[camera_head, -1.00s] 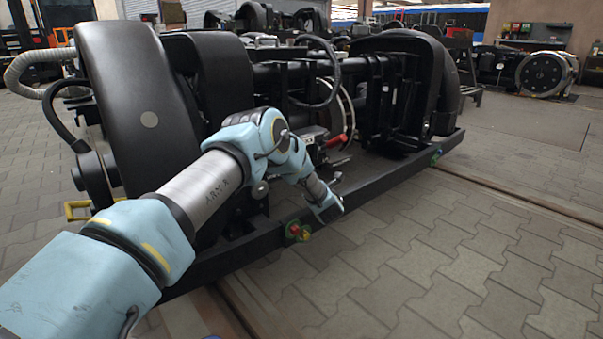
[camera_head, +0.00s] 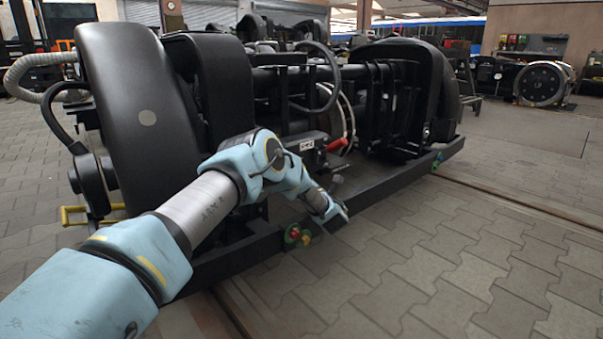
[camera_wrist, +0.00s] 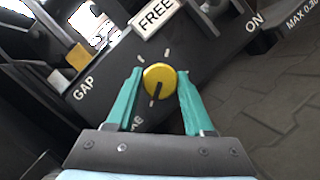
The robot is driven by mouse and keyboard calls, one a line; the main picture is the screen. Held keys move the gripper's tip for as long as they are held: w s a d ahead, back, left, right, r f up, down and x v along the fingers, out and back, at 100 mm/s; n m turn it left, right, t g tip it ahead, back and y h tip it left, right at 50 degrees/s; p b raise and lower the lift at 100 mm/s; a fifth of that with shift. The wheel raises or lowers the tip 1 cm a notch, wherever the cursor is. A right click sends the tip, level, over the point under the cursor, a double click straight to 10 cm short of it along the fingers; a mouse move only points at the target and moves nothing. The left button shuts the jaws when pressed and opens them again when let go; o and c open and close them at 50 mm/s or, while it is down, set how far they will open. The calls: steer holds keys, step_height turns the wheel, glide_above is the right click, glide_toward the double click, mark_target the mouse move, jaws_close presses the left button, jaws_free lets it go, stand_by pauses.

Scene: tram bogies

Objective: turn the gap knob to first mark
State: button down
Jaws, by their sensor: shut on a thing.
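In the wrist view the yellow round knob (camera_wrist: 159,77) sits on a dark panel (camera_wrist: 110,85), with a black pointer line running down toward the picture's bottom. White tick marks show above it and to its upper left. The word GAP is printed to its left, and another word below it is partly hidden by my gripper. My gripper (camera_wrist: 160,82) has its two teal fingers on either side of the knob and is shut on it. In the head view my gripper (camera_head: 337,213) is at the front beam of the bogie (camera_head: 390,187); the knob is hidden there.
A white FREE plate (camera_wrist: 155,17) is above the knob, with ON lettering to its right. A red handle (camera_head: 337,144) is above my gripper in the head view. A red-green fitting (camera_head: 297,234) is left on the beam. Paved floor (camera_head: 430,270) in front is clear.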

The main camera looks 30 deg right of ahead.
steer(key=shift+f, duration=0.1)
steer(key=shift+c, duration=1.5)
jaws_free()
steer(key=p+v, duration=0.5)
steer(key=v, duration=0.5)
steer(key=shift+s+a+f, duration=0.1)
steer(key=shift+s, duration=0.25)
